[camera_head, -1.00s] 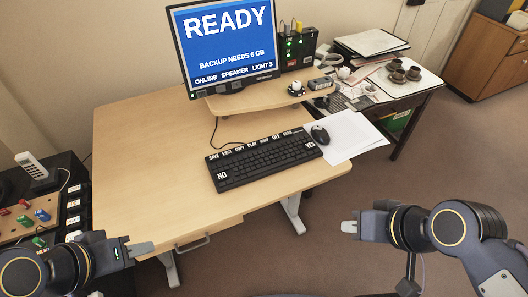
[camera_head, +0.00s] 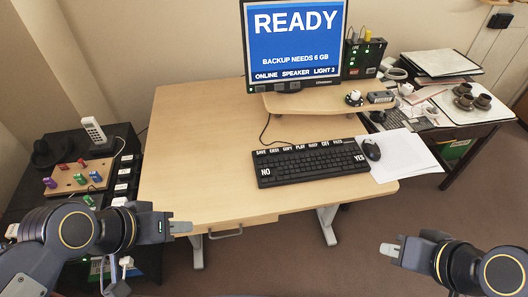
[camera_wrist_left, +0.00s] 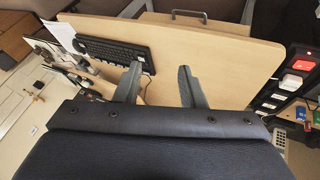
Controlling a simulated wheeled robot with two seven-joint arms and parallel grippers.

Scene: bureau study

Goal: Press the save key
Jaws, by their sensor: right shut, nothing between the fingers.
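The black keyboard (camera_head: 310,168) lies on the desk in the head view, with white-labelled keys along its far edge. The save key (camera_head: 261,153) is at the left end of that row. The monitor (camera_head: 295,40) reads READY. My left gripper (camera_head: 182,227) is at the desk's front left edge, well short of the keyboard; in the left wrist view its two fingers (camera_wrist_left: 160,82) stand apart with nothing between them. The keyboard (camera_wrist_left: 115,50) shows beyond them there. My right gripper (camera_head: 390,249) is shut and empty, in front of the desk at the right.
A mouse (camera_head: 371,149) and white paper (camera_head: 405,157) lie right of the keyboard. A raised shelf (camera_head: 315,103) stands behind it. A dark cabinet (camera_head: 125,165) with a switch board (camera_head: 70,177) and handset (camera_head: 94,130) is at left. The desk's left part is bare.

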